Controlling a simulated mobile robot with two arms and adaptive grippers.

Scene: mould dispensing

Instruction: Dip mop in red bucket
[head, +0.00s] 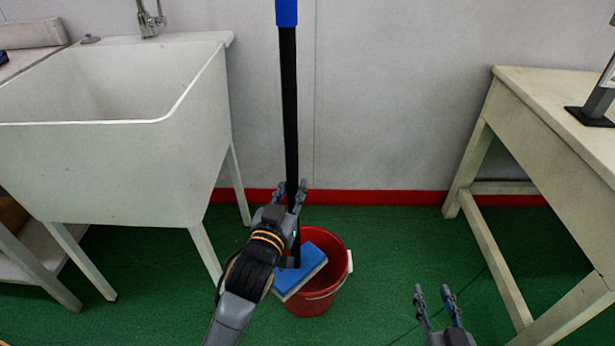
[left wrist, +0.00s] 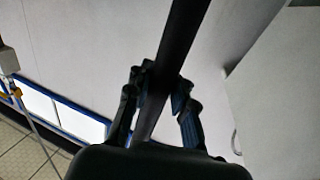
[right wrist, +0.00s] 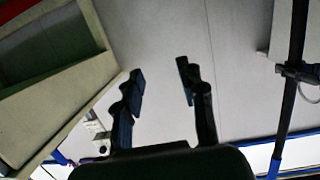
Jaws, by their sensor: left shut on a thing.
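The mop has a long black handle (head: 289,110) with a blue upper end, and a flat blue head with a pale edge (head: 308,262). My left gripper (head: 290,190) is shut on the handle, which runs nearly upright; the handle also shows between the fingers in the left wrist view (left wrist: 182,45). The red bucket (head: 338,262) stands on the green floor. The mop head overlaps the left part of its mouth, tilted; I cannot tell how far it is inside. My right gripper (head: 435,293) is open and empty, to the right of the bucket.
A white sink (head: 120,170) on legs stands at the left, close to the bucket. A pale table (head: 560,110) stands at the right. The wall (head: 400,100) with a red skirting is behind. Green floor (head: 400,235) is clear between bucket and table.

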